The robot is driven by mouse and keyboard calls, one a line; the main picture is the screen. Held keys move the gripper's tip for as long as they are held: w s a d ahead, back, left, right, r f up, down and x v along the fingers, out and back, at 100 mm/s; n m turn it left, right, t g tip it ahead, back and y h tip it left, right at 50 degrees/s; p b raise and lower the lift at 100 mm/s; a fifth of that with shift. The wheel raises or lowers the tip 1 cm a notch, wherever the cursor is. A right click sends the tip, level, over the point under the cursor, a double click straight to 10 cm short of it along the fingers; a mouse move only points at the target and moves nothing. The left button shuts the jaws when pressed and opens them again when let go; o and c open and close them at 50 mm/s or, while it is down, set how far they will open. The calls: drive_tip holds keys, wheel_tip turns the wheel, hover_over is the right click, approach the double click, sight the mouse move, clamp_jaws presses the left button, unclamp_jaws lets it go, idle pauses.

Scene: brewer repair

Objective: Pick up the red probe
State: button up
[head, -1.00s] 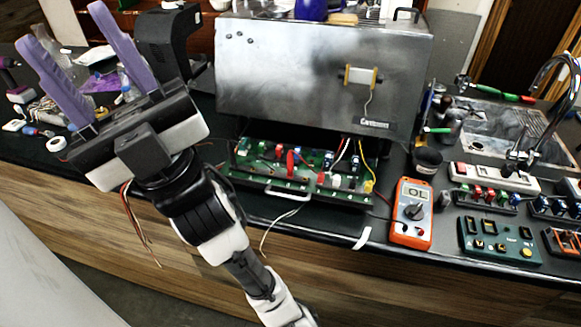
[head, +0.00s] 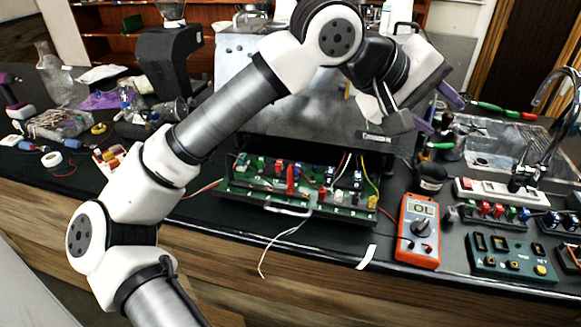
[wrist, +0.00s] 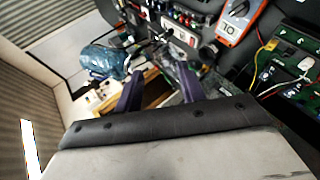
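The red probe (head: 290,180) stands roughly upright among the parts of the green circuit board (head: 245,187) in the pulled-out tray below the metal brewer housing. My gripper (head: 437,110) is up and to the right of it, in front of the right side of the housing. Its purple fingers are spread apart, with nothing held between them. In the wrist view my gripper (wrist: 158,75) also shows open, facing the right part of the bench. I cannot make out the red probe in the wrist view.
An orange multimeter (head: 418,232) reading OL lies right of the tray. A white cable (head: 276,243) hangs over the bench's front edge.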

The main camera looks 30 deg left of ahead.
drive_tip(key=w+a+f+g+y, duration=0.2)
drive_tip(key=a+f+y, duration=0.6)
drive_tip(key=a, duration=0.6)
drive_tip(key=g+y, duration=0.2)
drive_tip(key=y, duration=0.1)
approach(290, 169)
drive_tip(key=shift+m, duration=0.4)
drive_tip(key=b+x, duration=0.5)
drive_tip(key=x, duration=0.2)
drive_tip(key=b+x, duration=0.2)
drive_tip(key=x, duration=0.4)
drive_tip(key=shift+w+d+b, duration=0.1)
drive_tip(key=shift+b, duration=0.3)
clamp_jaws()
